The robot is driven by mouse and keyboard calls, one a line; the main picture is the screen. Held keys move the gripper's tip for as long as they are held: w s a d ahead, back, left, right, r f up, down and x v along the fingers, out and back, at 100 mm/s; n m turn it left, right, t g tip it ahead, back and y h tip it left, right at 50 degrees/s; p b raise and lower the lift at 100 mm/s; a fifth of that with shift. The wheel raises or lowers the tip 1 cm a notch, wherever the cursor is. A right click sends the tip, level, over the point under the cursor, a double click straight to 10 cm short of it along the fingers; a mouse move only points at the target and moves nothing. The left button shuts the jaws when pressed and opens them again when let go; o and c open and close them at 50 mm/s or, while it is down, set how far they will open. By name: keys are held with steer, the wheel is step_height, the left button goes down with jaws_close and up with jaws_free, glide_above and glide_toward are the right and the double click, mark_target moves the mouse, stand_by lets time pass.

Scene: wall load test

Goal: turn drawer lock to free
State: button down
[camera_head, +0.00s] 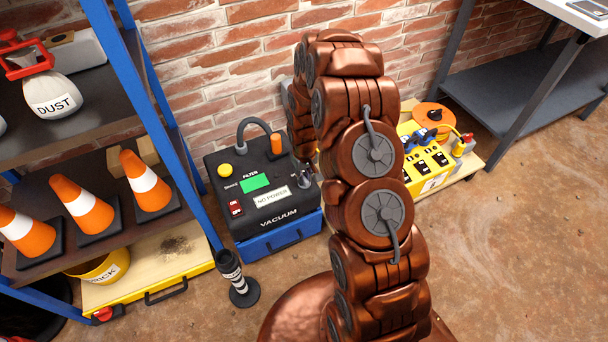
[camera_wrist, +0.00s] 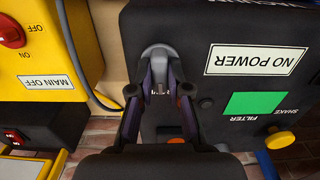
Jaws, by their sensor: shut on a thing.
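My gripper (camera_wrist: 158,84) is shut on a grey rounded part (camera_wrist: 157,52) at the edge of the black vacuum unit in the wrist view; its fingers hide part of it. In the head view my gripper (camera_head: 304,178) is at the right side of the vacuum unit (camera_head: 232,175), partly behind my arm. A red piece (camera_head: 105,314) sits at the left end of a yellow-edged wooden drawer (camera_head: 152,285) below the cones. I cannot tell whether it or the gripped grey part is the drawer lock.
A blue drawer (camera_head: 282,236) with a black handle is under the vacuum unit. A blue-framed shelf with orange cones (camera_head: 80,202) stands left. A yellow switch box (camera_head: 428,160) stands right; its red knob (camera_wrist: 9,32) shows in the wrist view. Floor ahead right is clear.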

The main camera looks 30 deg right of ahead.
steer(key=shift+m, duration=0.3)
steer(key=c, duration=1.1)
jaws_free()
step_height(320, 180, up, 12)
stand_by(0.4)
